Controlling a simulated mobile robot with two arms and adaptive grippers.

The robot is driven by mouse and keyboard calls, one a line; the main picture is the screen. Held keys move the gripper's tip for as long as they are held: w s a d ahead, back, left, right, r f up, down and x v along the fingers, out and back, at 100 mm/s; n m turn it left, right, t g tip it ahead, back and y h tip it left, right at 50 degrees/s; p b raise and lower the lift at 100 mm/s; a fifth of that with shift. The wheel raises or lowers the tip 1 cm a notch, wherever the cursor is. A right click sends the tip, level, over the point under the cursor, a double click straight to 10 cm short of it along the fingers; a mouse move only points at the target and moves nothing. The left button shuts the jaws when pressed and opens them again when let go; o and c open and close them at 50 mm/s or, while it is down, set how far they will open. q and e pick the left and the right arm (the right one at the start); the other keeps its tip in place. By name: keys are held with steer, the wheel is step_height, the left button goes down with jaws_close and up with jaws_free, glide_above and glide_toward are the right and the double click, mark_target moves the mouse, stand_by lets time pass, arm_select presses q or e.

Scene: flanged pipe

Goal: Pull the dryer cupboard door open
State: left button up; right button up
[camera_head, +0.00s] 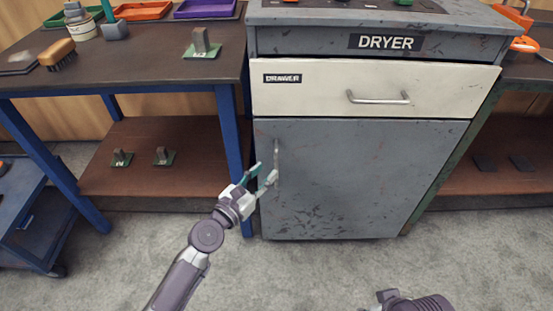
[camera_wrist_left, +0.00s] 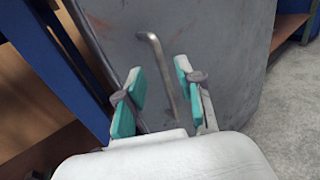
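The dryer cupboard door (camera_head: 350,180) is a scuffed grey panel below the white drawer, and it looks shut. Its vertical bar handle (camera_head: 276,163) is near the door's left edge. My left gripper (camera_head: 265,177) is open at the handle, its fingers pointing up toward it. In the left wrist view the handle (camera_wrist_left: 157,62) runs between the two teal-padded fingers (camera_wrist_left: 158,88), with a gap on both sides. My right gripper (camera_head: 380,298) shows only in part at the bottom edge, away from the door; its fingers are not clear.
The white drawer (camera_head: 300,97) with its horizontal handle (camera_head: 378,98) is above the door. A blue-legged table (camera_head: 130,70) stands close on the left, its leg (camera_head: 231,140) beside my left gripper. The grey floor (camera_head: 330,265) before the cupboard is clear.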

mark_target(275, 162)
arm_select(q)
steer(key=x, duration=0.4)
steer(key=shift+w+d+b, duration=0.25)
steer(key=shift+w+b, duration=0.1)
steer(key=shift+w+d, duration=0.4)
steer(key=shift+w, duration=0.25)
arm_select(e)
steer(key=shift+w+a+t, duration=0.15)
steer(key=shift+w+t, duration=0.15)
steer(key=shift+w, duration=0.25)
steer(key=shift+w+a+t, duration=0.15)
steer(key=shift+w+t, duration=0.15)
steer(key=shift+w, duration=0.25)
arm_select(q)
steer(key=shift+c, duration=0.2)
jaws_close()
